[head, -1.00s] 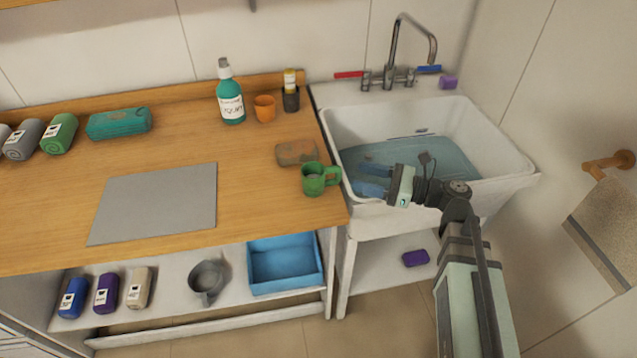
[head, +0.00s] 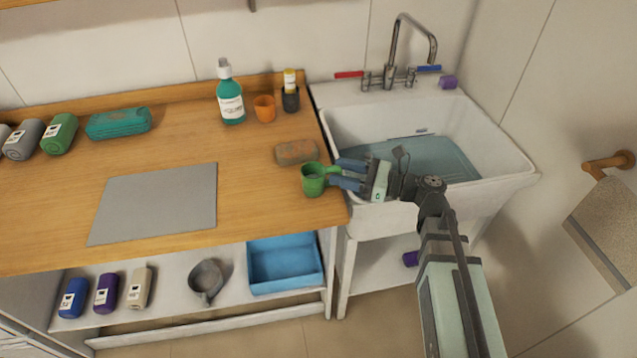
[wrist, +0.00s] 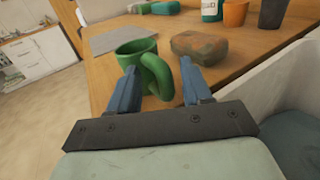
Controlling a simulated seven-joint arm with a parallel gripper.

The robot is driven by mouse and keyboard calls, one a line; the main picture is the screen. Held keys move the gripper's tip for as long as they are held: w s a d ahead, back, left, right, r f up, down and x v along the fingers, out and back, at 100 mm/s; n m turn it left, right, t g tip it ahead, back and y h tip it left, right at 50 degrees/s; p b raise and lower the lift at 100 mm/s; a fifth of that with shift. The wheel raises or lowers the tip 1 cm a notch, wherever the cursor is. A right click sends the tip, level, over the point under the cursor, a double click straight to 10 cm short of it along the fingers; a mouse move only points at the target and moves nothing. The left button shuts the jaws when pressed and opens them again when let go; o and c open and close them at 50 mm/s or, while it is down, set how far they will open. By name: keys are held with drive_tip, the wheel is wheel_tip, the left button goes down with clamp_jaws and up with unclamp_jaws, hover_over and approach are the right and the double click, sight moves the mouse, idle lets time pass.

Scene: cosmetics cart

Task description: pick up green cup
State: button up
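The green cup (head: 313,181) stands upright near the right front corner of the wooden counter, its handle pointing right toward the sink. My gripper (head: 337,173) is beside the cup on its right, with blue fingers pointing left. In the wrist view the gripper (wrist: 156,82) is open, and the green handle (wrist: 157,76) lies between the two fingers. The cup body (wrist: 136,52) is just beyond the fingertips. I see a gap between the handle and the right finger; whether the left finger touches the cup is unclear.
A brown sponge-like block (head: 297,152) lies just behind the cup. The white sink (head: 510,160) with water is to the right. An orange cup (head: 264,108), a teal bottle (head: 231,100) and a dark cup (head: 290,100) stand at the back. A grey mat (head: 155,203) lies left.

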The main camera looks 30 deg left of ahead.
clamp_jaws()
drive_tip(key=shift+r, duration=0.15)
idle(0.6)
